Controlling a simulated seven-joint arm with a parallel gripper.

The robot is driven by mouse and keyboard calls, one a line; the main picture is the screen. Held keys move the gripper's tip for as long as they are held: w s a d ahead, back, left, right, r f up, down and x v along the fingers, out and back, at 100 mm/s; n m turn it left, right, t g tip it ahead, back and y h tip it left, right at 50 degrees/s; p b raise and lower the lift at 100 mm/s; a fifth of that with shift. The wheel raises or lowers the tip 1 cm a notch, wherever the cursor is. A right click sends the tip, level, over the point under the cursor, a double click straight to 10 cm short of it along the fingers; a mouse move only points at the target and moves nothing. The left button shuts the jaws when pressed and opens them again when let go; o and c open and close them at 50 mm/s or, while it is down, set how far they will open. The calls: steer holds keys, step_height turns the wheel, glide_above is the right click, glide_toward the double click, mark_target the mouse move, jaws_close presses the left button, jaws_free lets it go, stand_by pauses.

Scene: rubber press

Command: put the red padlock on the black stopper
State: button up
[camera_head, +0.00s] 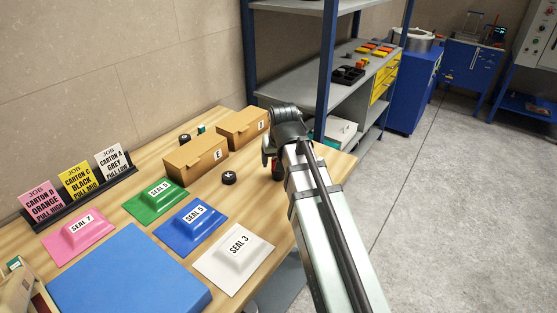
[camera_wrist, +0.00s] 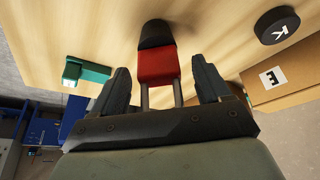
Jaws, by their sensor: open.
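The red padlock (camera_wrist: 157,67) lies between my gripper's fingers in the wrist view, with its metal shackle toward the palm and a dark rounded part at its far end. A little of its red also shows in the head view (camera_head: 276,169) below my gripper. My gripper (camera_wrist: 161,80) is open, with a finger on each side of the padlock and small gaps visible beside it. A black round stopper (camera_wrist: 277,25) marked K lies at the upper right of the wrist view. In the head view a black stopper (camera_head: 229,178) lies on the table left of my gripper, and another (camera_head: 185,138) lies farther back.
Carton E (camera_head: 197,158) and another carton (camera_head: 242,127) stand left of my gripper. A green block (camera_wrist: 85,72) lies left of my fingers in the wrist view. Seal sheets, a blue mat (camera_head: 130,272) and job cards cover the near table. Bare wood surrounds the near stopper.

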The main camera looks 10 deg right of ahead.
steer(key=v, duration=1.1)
steer(key=shift+s+r, duration=0.15)
steer(key=shift+r, duration=0.25)
